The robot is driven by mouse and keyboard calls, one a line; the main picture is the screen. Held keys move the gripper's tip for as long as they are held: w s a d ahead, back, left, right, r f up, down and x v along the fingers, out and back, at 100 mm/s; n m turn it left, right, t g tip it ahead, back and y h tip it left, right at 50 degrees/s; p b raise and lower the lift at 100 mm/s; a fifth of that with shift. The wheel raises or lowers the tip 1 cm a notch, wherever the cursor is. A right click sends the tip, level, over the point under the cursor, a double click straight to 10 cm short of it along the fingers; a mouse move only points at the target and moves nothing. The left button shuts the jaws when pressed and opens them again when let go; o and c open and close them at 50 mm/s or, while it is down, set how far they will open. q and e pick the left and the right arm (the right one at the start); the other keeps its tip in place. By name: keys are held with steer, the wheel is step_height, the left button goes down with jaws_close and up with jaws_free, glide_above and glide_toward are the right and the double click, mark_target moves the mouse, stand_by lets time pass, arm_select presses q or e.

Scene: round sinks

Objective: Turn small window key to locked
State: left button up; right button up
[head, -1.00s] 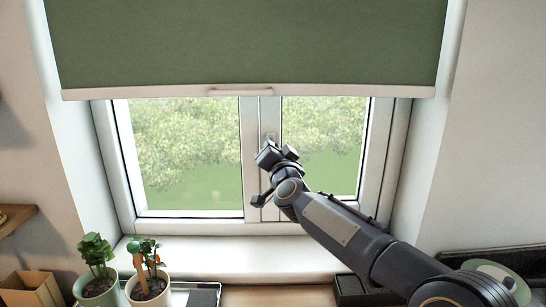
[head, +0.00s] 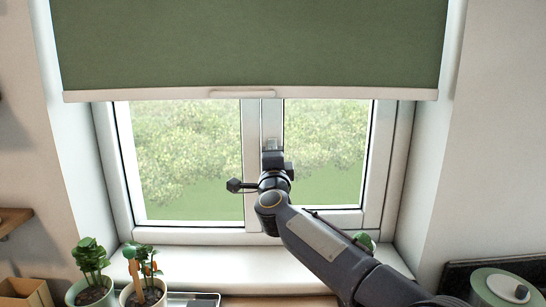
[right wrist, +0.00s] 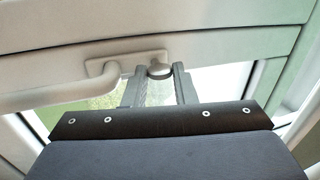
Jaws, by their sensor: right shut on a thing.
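The small window key (head: 158,71) shows in the right wrist view as a grey rounded piece on the pale window frame. It sits between the two fingertips of my right gripper (head: 160,72), which is shut on it. A white curved window handle (right wrist: 70,97) is just left of the fingers, apart from them. In the head view my right gripper (head: 272,150) is at the middle post of the window (head: 252,130) and hides the key. Which way the key is turned I cannot tell. My left gripper is not in view.
A green blind (head: 250,45) hangs over the upper window. Potted plants (head: 145,290) stand at the lower left, and a green-lidded pot (head: 497,286) at the lower right. The sill (head: 215,262) is mostly clear.

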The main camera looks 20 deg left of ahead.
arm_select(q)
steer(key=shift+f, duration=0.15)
arm_select(e)
steer(key=shift+m, duration=0.5)
steer(key=o, duration=1)
steer(key=shift+f, duration=0.2)
